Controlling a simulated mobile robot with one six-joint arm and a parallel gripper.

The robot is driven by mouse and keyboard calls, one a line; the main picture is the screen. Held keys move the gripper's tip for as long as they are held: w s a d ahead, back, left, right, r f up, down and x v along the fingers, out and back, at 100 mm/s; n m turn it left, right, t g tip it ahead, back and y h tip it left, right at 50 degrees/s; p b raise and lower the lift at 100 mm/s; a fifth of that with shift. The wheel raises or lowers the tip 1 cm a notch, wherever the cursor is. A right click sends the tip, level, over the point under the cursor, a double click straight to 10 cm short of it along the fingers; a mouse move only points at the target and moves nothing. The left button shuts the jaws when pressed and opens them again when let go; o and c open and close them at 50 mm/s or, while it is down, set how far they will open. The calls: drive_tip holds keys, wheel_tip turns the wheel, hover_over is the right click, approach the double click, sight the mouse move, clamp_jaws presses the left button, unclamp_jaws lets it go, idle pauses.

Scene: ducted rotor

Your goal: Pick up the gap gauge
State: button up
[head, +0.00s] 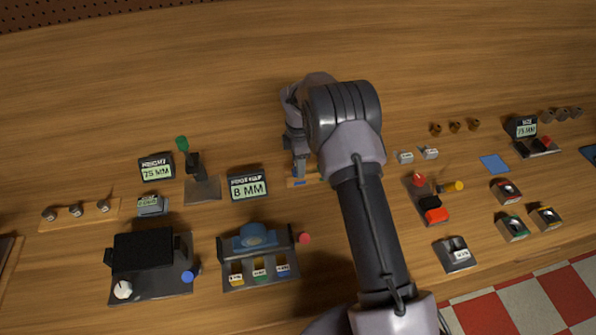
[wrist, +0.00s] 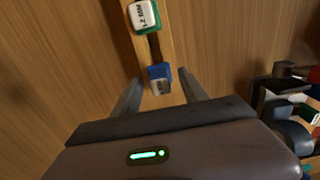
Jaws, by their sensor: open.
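No part is plainly labelled as the gap gauge; the likely candidates are small blocks on a wooden strip (wrist: 167,55). A blue block (wrist: 159,72) with a grey labelled face sits nearest me, and a green block (wrist: 146,16) with a white label reading about "2 MM" sits farther along. My gripper (wrist: 163,78) is open, with one finger on each side of the blue block and no clear contact. In the head view, my gripper (head: 299,172) points down at the strip (head: 311,180), which is partly hidden by my arm.
A display reading 8 MM (head: 248,186) stands left of the strip. A dark fixture (head: 262,280) with several coloured blocks is in front. Red and black parts (head: 432,208) lie to the right. The table behind my gripper is clear.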

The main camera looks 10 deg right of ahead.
drive_tip(key=shift+f, duration=0.35)
drive_tip(key=shift+r, duration=0.1)
drive_tip(key=shift+c, duration=0.9)
clamp_jaws()
